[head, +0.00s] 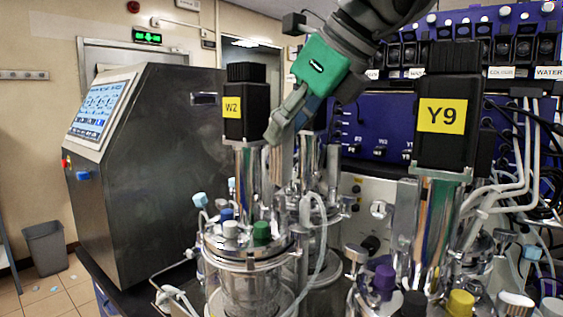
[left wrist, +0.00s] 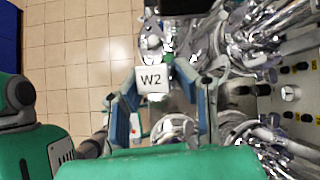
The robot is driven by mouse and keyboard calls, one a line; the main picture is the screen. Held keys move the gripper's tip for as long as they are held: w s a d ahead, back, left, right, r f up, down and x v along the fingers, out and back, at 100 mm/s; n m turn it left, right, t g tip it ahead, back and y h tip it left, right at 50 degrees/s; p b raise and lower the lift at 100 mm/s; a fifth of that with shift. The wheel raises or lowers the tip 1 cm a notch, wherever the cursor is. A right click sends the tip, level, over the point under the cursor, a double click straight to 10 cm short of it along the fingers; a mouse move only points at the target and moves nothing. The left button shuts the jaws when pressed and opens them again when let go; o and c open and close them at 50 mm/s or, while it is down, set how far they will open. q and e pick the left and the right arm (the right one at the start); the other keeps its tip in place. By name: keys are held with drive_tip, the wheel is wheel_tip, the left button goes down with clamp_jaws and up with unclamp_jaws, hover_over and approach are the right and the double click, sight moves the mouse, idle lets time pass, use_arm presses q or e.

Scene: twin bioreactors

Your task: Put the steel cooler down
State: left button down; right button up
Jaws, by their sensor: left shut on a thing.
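My left gripper (head: 280,122) reaches in from the top of the head view, its fingers slanting down to the left beside a black motor (head: 246,103) with a yellow W2 label. In the left wrist view, the gripper's blue-padded fingers (left wrist: 167,85) close around a thing with a white W2 label (left wrist: 152,79). Below the motor stands the glass vessel (head: 250,290) with a steel lid.
A second motor (head: 447,118) labelled Y9 stands at the right on a steel column. Another steel column (head: 312,160) rises behind the fingers. Capped ports and white tubes (head: 322,235) crowd the lids. A grey console (head: 150,170) stands at the left.

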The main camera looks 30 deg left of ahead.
use_arm(q)
drive_tip(key=w+a+f+p, duration=0.1)
drive_tip(key=w+p, duration=0.1)
drive_tip(key=w, duration=0.1)
drive_tip(key=w+a+f+g+h+p, duration=0.1)
drive_tip(key=w+a+f+p, duration=0.1)
drive_tip(key=w, duration=0.1)
drive_tip(key=w+a+f+g+h+p, duration=0.1)
drive_tip(key=w+a+p, duration=0.1)
drive_tip(key=w, duration=0.1)
drive_tip(key=shift+a+f+m, duration=0.25)
drive_tip(key=shift+f+m, duration=0.15)
wheel_tip(320, 180, down, 2)
drive_tip(key=shift+w+d+f, duration=0.1)
drive_tip(key=shift+w+f, duration=0.05)
drive_tip(key=shift+f, duration=0.55)
use_arm(e)
wheel_tip(320, 180, up, 6)
drive_tip(key=shift+d, duration=0.45)
use_arm(q)
drive_tip(key=c, duration=1.3)
unclamp_jaws()
drive_tip(key=shift+o, duration=0.2)
use_arm(e)
drive_tip(key=shift+d, duration=0.1)
